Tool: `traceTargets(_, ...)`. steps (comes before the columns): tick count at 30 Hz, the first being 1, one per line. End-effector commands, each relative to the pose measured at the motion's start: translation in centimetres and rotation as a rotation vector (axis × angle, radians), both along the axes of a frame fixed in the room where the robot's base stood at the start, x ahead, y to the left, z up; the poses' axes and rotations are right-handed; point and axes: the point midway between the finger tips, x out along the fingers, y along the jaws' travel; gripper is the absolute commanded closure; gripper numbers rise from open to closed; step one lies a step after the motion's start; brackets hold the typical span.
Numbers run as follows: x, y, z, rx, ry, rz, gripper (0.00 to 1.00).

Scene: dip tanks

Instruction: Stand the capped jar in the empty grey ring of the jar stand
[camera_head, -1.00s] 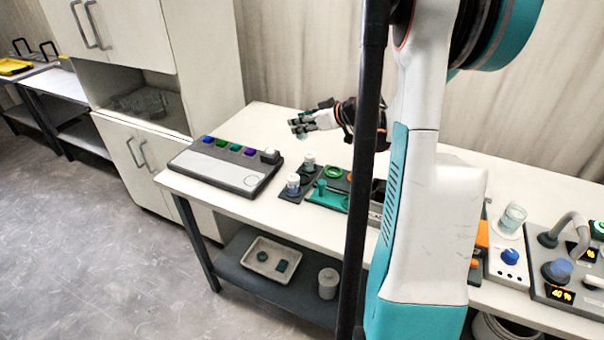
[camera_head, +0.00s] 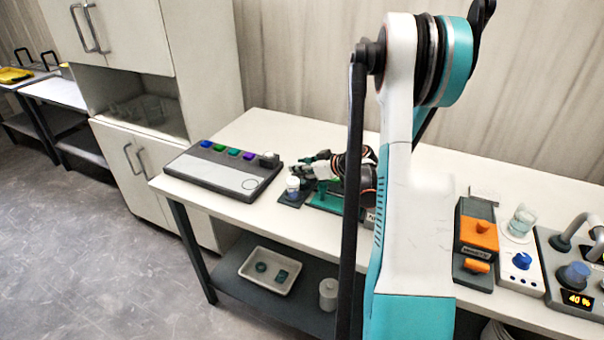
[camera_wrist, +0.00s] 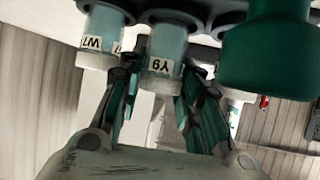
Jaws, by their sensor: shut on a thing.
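In the wrist view, which looks upside down, my gripper (camera_wrist: 162,88) has its fingers on either side of a blue-grey jar (camera_wrist: 168,48) with a whitish cap and a label that looks like Y9. It is shut on this jar. The jar's base meets a dark grey ring of the stand (camera_wrist: 180,16); I cannot tell whether it is fully seated. A second capped jar (camera_wrist: 104,32), with a W7-like label, stands beside it. In the head view my gripper (camera_head: 302,170) is over the dark jar stand (camera_head: 284,201), close behind a white-capped jar (camera_head: 293,187). The held jar is not clear there.
A large dark green cylinder (camera_wrist: 265,55) is close to the fingers on the right of the wrist view. A grey panel with coloured knobs (camera_head: 222,172) lies left of the stand. A green tray (camera_head: 326,203) is just right of it. Table front-left is clear.

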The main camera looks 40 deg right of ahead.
Motion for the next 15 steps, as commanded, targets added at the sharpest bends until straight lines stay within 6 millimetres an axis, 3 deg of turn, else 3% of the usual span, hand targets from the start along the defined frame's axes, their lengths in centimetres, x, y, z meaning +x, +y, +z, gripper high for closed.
traceTargets(2,0.01,-0.01,-0.80,0.000,0.000,0.000,0.92)
traceTargets(12,-0.01,0.01,-1.02,0.000,0.000,0.000,0.92)
traceTargets(13,-0.01,0.01,-1.04,0.000,0.000,0.000,0.66)
traceTargets(14,-0.01,0.01,-0.97,0.000,0.000,0.000,0.60)
traceTargets(15,-0.01,0.01,-0.94,0.000,0.000,0.000,0.60)
